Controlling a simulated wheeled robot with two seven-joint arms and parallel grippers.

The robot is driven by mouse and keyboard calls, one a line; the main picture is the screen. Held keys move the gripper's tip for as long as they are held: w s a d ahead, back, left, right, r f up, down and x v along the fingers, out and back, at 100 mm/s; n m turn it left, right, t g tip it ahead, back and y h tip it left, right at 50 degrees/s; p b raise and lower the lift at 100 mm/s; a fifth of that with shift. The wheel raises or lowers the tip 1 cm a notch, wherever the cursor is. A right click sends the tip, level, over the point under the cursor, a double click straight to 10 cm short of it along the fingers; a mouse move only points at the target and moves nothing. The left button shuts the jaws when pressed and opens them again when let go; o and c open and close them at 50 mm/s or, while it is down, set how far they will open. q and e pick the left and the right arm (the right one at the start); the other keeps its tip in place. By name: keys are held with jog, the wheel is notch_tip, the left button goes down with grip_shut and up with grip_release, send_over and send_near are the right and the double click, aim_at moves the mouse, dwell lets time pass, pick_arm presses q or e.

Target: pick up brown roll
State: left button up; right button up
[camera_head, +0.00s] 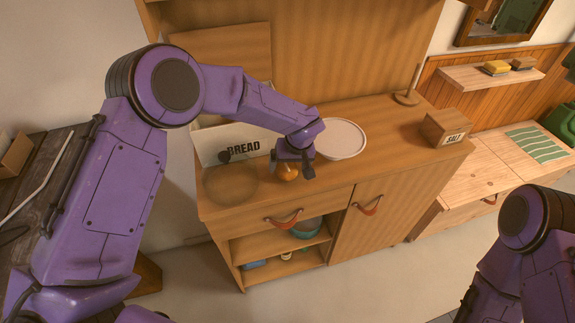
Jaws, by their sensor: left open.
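A brown roll (288,173) lies on the wooden cabinet top, near its front edge and in front of the bread box. My left gripper (291,174) reaches down over the roll from above, with its dark fingers on either side of it. The fingers are open; whether they touch the roll is too small to tell. The gripper hides the roll's upper part. My right arm shows at the lower right, but its gripper is outside the view.
A white bread box (215,143) stands behind the roll. A round wooden board (230,184) lies to the left. A pale plate (342,139) lies to the right, close to my left wrist. A salt box (445,128) stands farther right. Leather pulls (284,217) hang on the cabinet front.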

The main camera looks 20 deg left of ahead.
pick_arm(q)
jog(key=shift+a+f, duration=0.25)
jog(key=shift+f, duration=0.2)
jog(key=shift+s, duration=0.1)
jog(key=shift+r, duration=0.1)
jog(key=shift+c, duration=1.2)
jog(key=c, duration=0.9)
